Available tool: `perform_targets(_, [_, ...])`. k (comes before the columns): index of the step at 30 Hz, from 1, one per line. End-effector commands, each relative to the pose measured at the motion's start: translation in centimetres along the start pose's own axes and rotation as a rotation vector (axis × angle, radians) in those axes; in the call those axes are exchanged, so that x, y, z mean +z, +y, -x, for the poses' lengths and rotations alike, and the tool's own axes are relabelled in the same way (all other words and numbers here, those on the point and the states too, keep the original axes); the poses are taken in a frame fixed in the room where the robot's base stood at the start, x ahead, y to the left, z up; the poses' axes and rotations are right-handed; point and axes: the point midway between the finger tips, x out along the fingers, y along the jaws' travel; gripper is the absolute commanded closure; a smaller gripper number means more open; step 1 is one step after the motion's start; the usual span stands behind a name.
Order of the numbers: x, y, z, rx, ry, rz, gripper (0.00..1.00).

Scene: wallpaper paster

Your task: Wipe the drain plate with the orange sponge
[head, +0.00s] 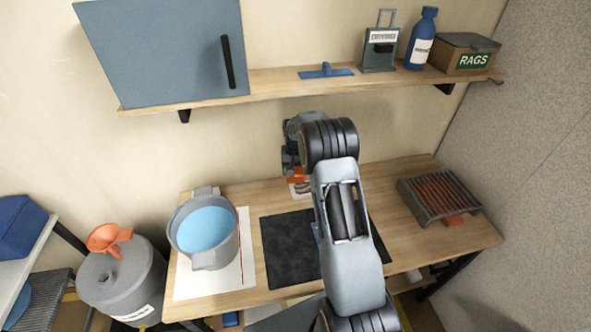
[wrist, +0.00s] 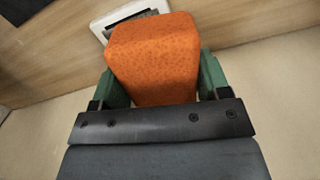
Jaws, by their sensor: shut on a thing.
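My gripper (wrist: 152,85) is shut on the orange sponge (wrist: 153,60), with a green finger on each side of it in the wrist view. In the head view the sponge (head: 296,174) shows as a small orange patch below my wrist, at the back of the table. A white-framed plate with a grey middle (wrist: 122,14), which looks like the drain plate, lies just beyond the sponge in the wrist view and is partly hidden by it. In the head view it shows as a pale patch (head: 299,188) near the sponge. I cannot tell whether they touch.
A grey pot of blue liquid (head: 205,232) stands on a white sheet (head: 242,262) at the left. A dark mat (head: 286,255) lies mid-table, partly behind my arm. A grate with reddish slats (head: 440,197) is at the right. A shelf (head: 290,84) hangs above.

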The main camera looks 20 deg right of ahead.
Motion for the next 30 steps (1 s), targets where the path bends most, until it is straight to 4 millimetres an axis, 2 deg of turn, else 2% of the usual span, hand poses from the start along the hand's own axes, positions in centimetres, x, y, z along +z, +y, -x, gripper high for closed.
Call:
perform_targets(8, [0.0, 0.1, -0.6, 0.000, 0.004, 0.000, 0.55])
perform_targets(24, [0.1, 0.0, -5.7, 0.000, 0.004, 0.000, 0.55])
perform_targets(30, [0.0, 0.0, -6.5, 0.000, 0.005, 0.000, 0.55])
